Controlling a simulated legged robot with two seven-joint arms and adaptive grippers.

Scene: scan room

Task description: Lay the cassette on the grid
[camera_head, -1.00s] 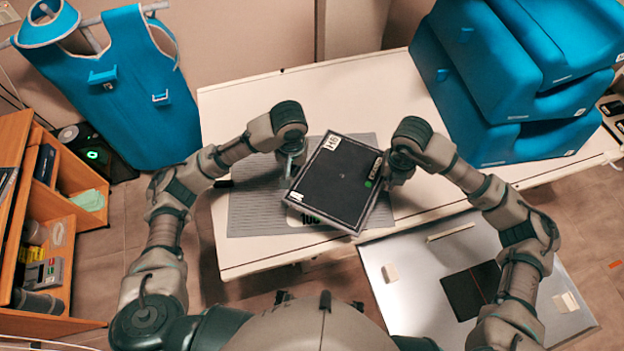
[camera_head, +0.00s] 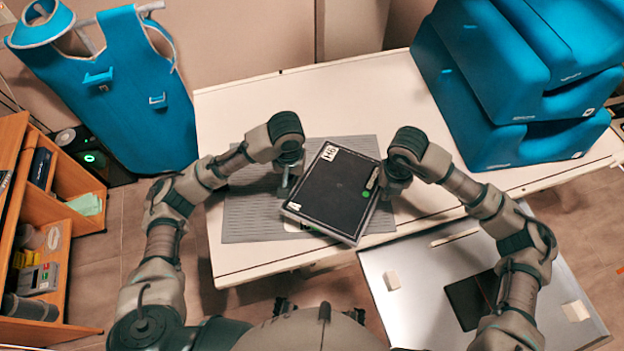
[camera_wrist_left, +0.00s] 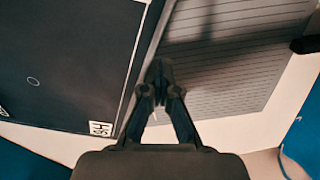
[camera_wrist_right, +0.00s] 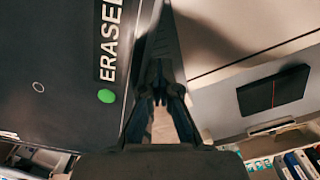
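The cassette (camera_head: 335,190) is a dark flat panel with a light rim, white labels and a green dot. It lies turned at an angle over the grey lined grid (camera_head: 250,215) and hides much of it. Its near corner reaches the grid's near edge. I cannot tell whether it touches the grid. My left gripper (camera_head: 288,186) is at its left edge; in the left wrist view the fingertips (camera_wrist_left: 158,75) are together beside the rim. My right gripper (camera_head: 388,190) is at the right edge, fingertips (camera_wrist_right: 160,78) together beside the rim near the "ERASED" label.
The white table (camera_head: 330,95) is clear behind the grid. Blue padded blocks (camera_head: 520,80) stand at the table's right. A grey panel (camera_head: 410,295) lies below the table's near right edge.

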